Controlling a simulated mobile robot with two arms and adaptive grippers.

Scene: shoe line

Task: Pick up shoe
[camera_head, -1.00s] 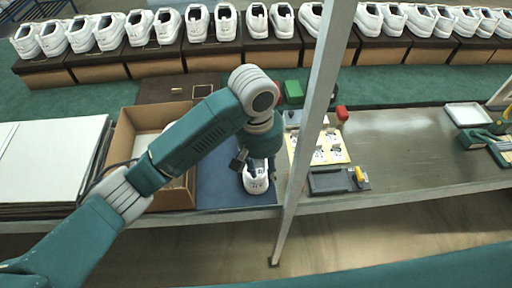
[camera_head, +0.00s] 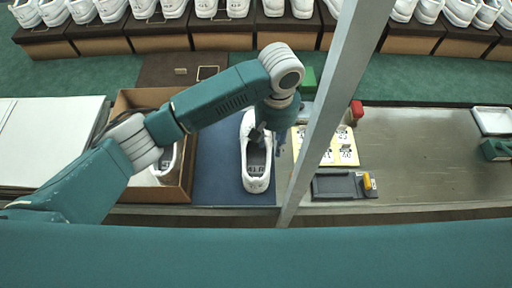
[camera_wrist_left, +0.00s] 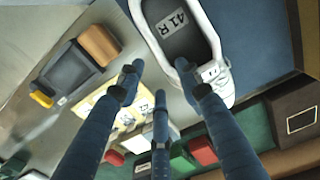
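A white shoe (camera_head: 257,166) lies sole down on the blue mat (camera_head: 218,172), heel toward me. The wrist view shows the same shoe (camera_wrist_left: 182,38) at the top, with an insole label reading 41 R. My left gripper (camera_head: 271,128) is above the right side of the shoe's front half and hides part of it. In the wrist view my left gripper (camera_wrist_left: 162,95) has its three fingers spread, with nothing between them. One finger overlaps the shoe's rim; I cannot tell whether it touches. My right gripper is not in view.
A cardboard box (camera_head: 183,193) with another white shoe (camera_head: 168,170) stands left of the mat. A slanted grey post (camera_head: 327,105) rises right of it. A yellow card sheet (camera_head: 342,148) and a dark tray (camera_head: 338,184) lie beyond. White shoes line the back shelf.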

